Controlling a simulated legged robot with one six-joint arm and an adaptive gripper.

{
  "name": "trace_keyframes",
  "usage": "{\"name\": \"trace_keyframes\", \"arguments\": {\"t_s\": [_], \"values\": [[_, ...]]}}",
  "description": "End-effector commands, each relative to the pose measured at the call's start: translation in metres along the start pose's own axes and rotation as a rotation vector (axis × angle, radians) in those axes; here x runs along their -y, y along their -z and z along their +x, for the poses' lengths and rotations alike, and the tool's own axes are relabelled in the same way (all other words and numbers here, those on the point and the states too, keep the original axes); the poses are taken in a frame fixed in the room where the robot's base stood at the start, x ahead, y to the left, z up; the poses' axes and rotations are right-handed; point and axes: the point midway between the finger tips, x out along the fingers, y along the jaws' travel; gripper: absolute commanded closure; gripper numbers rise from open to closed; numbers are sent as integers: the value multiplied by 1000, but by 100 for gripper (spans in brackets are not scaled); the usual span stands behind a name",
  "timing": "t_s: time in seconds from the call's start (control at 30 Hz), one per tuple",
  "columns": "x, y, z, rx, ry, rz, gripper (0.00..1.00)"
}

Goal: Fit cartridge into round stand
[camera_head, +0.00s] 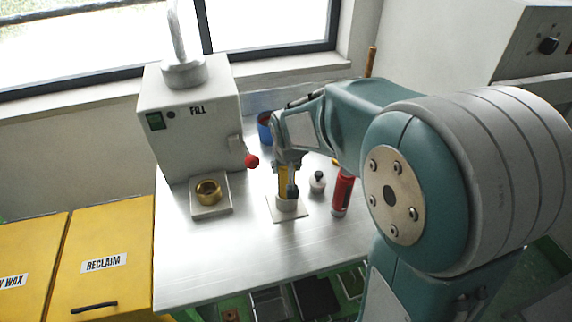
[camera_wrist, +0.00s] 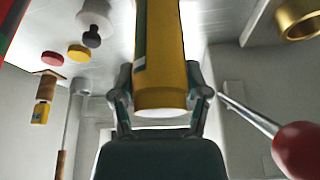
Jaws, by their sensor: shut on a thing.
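My gripper (camera_head: 289,184) is shut on a yellow cartridge (camera_head: 283,177), which it holds roughly upright at the middle of the metal table. In the wrist view my gripper's fingers (camera_wrist: 161,92) clasp both sides of the cartridge (camera_wrist: 160,60) near its flat end. The cartridge's lower end is at the cup, partly hidden by a finger. I cannot tell whether it is inside the rim or just above it.
A white FILL machine (camera_head: 195,125) with a red-knobbed lever (camera_head: 251,162) and a brass ring (camera_head: 208,191) stands to the left. The table's front (camera_head: 235,255) is clear.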

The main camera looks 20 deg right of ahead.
Motion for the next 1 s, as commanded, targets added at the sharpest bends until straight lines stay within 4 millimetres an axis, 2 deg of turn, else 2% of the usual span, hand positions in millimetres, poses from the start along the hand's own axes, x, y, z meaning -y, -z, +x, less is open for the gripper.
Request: {"name": "trace_keyframes", "arguments": {"t_s": [0.3,0.33,0.4,0.83,1.0], "values": [[0,-2,6,-1,0,0,100],[0,-2,6,-2,0,0,26],[0,-2,5,-2,0,0,0],[0,-3,5,1,0,0,0],[0,-2,-10,-3,1,0,0]]}}
